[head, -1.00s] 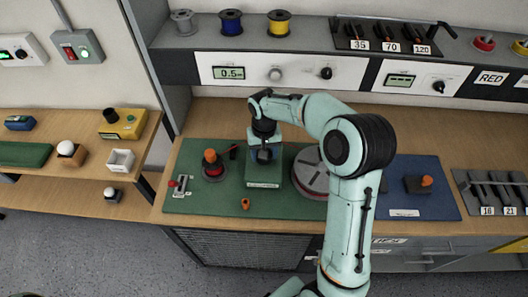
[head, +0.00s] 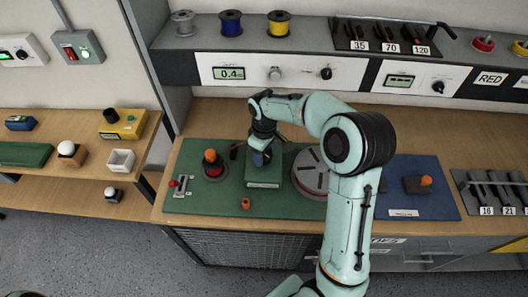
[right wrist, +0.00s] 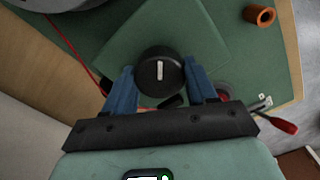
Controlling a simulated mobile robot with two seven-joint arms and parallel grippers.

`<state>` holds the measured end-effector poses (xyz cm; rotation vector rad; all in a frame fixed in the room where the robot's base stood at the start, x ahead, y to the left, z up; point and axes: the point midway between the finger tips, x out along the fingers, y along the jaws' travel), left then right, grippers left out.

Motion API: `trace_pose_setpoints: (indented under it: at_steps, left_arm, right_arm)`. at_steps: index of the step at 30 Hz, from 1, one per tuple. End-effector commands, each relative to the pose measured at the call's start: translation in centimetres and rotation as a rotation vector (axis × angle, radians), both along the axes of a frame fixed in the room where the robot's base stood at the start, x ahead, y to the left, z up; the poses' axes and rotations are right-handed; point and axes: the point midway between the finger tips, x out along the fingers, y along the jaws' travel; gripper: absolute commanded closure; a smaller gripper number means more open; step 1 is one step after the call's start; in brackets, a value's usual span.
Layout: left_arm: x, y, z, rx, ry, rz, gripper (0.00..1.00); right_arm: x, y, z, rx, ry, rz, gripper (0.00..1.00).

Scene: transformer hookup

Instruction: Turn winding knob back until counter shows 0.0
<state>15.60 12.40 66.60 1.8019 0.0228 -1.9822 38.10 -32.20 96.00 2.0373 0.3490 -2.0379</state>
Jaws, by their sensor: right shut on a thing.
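The winding knob (right wrist: 160,72) is black and round with a white pointer line, on top of a green box (head: 264,181) on the green mat. My right gripper (right wrist: 160,84) has its two blue fingers shut on the knob, one on each side. In the head view the right gripper (head: 261,157) is over the green box and hides the knob. The counter (head: 229,73) on the white panel reads 0.4 in the head view. The left gripper is not in view.
A grey round disc (head: 312,172) stands right of the box. An orange-topped post (head: 212,163) stands to the left, and a small orange ring piece (head: 245,203) lies in front. A blue mat (head: 428,190) is at right.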

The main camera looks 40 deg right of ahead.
Motion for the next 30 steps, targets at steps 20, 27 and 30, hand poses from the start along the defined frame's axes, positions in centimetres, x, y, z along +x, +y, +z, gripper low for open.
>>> trace_pose_setpoints:
  at_steps: [20,27,30]
  left_arm:
    - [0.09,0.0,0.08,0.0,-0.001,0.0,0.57]
    - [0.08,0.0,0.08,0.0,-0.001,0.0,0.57]
    - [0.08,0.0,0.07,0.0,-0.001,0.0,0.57]
  right_arm:
    - [0.01,-0.03,0.05,-0.001,0.0,0.084,0.74]
    - [0.01,-0.03,0.04,-0.001,0.0,0.083,0.18]
    - [0.01,-0.02,0.03,-0.001,0.0,0.083,0.18]
